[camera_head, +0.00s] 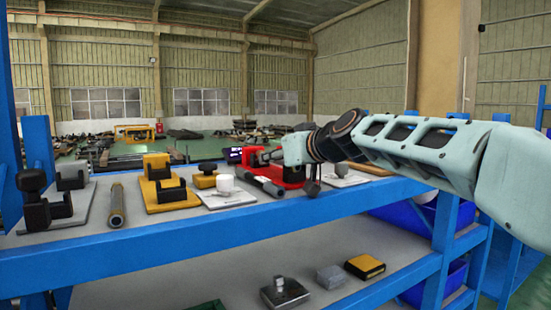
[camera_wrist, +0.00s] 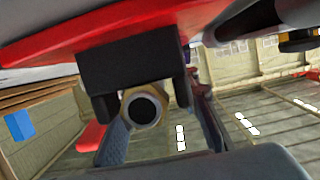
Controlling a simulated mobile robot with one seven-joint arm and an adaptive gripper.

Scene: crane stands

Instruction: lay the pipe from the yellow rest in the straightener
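The yellow rest (camera_head: 163,186) stands on the shelf in the head view, with black jaws and no pipe clearly visible in it. A red stand (camera_head: 287,174) is farther right, partly behind my wrist; I cannot tell for certain which stand is the straightener. In the wrist view, a black bracket (camera_wrist: 120,68) hangs below a red surface. A hollow, brass-coloured hexagonal end (camera_wrist: 145,108) sits between its jaws. My gripper (camera_wrist: 162,108) has its fingers apart on either side, with a gap at the right finger. The fingertips are mostly hidden in the head view.
A dark pipe (camera_head: 262,185) lies left of the red stand. A black clamp stand (camera_head: 42,203) is at far left, and a white plate (camera_head: 226,194) lies between. The shelf's blue front beam (camera_head: 190,237) runs below.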

